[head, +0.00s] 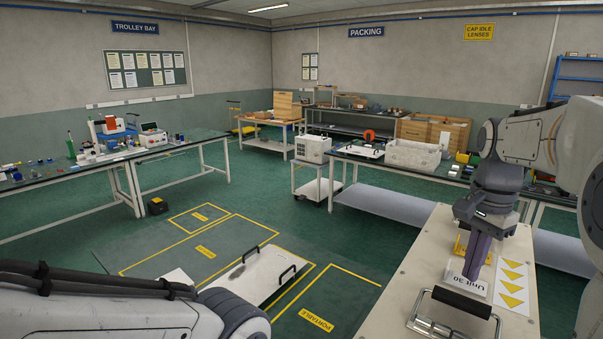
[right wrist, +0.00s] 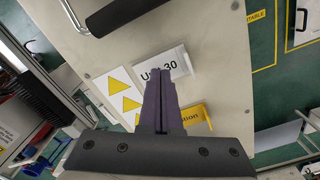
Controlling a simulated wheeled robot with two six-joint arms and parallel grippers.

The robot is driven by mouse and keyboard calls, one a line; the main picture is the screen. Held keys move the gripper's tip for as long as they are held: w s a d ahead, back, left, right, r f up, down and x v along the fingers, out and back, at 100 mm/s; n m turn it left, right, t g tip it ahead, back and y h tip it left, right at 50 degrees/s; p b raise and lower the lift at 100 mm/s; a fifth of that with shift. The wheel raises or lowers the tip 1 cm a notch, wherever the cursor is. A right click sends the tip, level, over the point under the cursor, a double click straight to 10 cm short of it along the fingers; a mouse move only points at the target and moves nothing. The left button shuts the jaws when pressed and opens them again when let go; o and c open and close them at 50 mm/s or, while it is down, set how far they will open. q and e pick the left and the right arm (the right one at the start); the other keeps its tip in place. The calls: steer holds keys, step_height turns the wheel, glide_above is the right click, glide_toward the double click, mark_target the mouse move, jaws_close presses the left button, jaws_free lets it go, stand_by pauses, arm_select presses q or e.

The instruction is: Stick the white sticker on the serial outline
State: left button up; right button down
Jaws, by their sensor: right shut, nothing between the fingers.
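The white sticker, printed "Unit 30" (head: 466,283), lies on a beige panel (head: 410,280). I cannot tell whether the fingertips touch the sticker. I cannot make out a serial outline; fingers and sticker may cover it. My left gripper is outside the views; only my left arm shows.
A white sheet with yellow triangles (head: 512,285) lies right of the sticker. A yellow label (right wrist: 197,118) is partly hidden behind my fingers. A black handle (head: 462,303) stands at the panel's near edge. A handled white panel (head: 262,273) lies left on the floor.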

steer(key=shift+f+b, duration=0.3)
steer(key=shift+f, duration=0.3)
stand_by(0.7)
steer(key=shift+r, duration=0.1)
step_height(320, 180, up, 6)
steer(key=p, duration=0.6)
steer(key=shift+d, duration=0.1)
